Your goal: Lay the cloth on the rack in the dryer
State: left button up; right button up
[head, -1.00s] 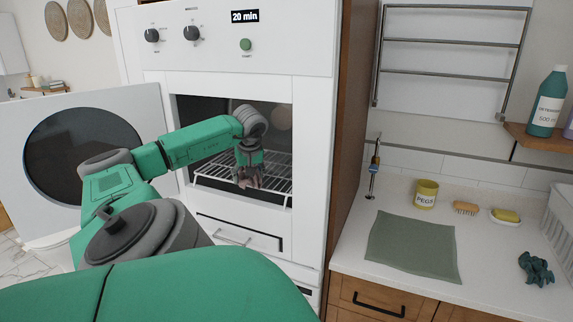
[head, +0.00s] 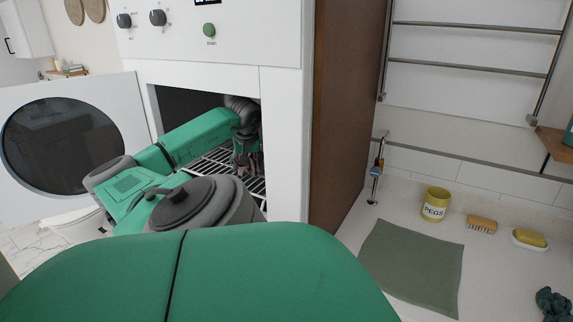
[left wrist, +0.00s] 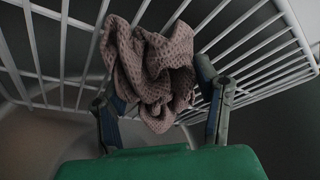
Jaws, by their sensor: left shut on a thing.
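The cloth (left wrist: 150,60) is a crumpled, brownish-pink waffle weave. In the left wrist view it is bunched between the fingers of my left gripper (left wrist: 160,100), which is shut on it. In the head view my left gripper (head: 246,160) reaches through the open dryer front, toward the right side of the opening. The white wire rack (head: 215,164) lies inside the dryer (head: 283,120); its bars (left wrist: 250,50) also show behind the cloth in the left wrist view. I cannot tell whether the cloth touches the rack. My right gripper is not in view.
The round-windowed dryer door (head: 128,110) stands open at left. A flat green-grey cloth (head: 412,265) lies on the counter at right, near a yellow pegs tin (head: 435,204), a brush (head: 482,225) and a soap dish (head: 529,240). The dryer opening's right edge is close to my gripper.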

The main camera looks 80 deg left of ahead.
aim_at(242, 167)
pick_arm(q)
jog(key=shift+s+d+f, duration=0.25)
jog(key=shift+s+d, duration=0.1)
jog(key=shift+d, duration=0.05)
jog(key=shift+s+d+r, duration=0.4)
jog(key=shift+s+d, duration=0.2)
jog(key=shift+d, duration=0.15)
jog(key=shift+d+r, duration=0.15)
jog(key=shift+d, duration=0.3)
jog(key=shift+w+f, duration=0.2)
jog(key=shift+w, duration=0.1)
jog(key=o, duration=1.3)
jog(key=shift+w+a+f, duration=0.1)
jog(key=shift+a, duration=0.15)
jog(key=shift+o, duration=0.9)
jog(key=shift+a+f, duration=0.2)
jog(key=shift+a, duration=0.1)
jog(key=shift+s+a+f, duration=0.15)
jog(key=shift+s+a, duration=0.05)
jog(key=shift+a, duration=0.1)
jog(key=shift+d, duration=0.1)
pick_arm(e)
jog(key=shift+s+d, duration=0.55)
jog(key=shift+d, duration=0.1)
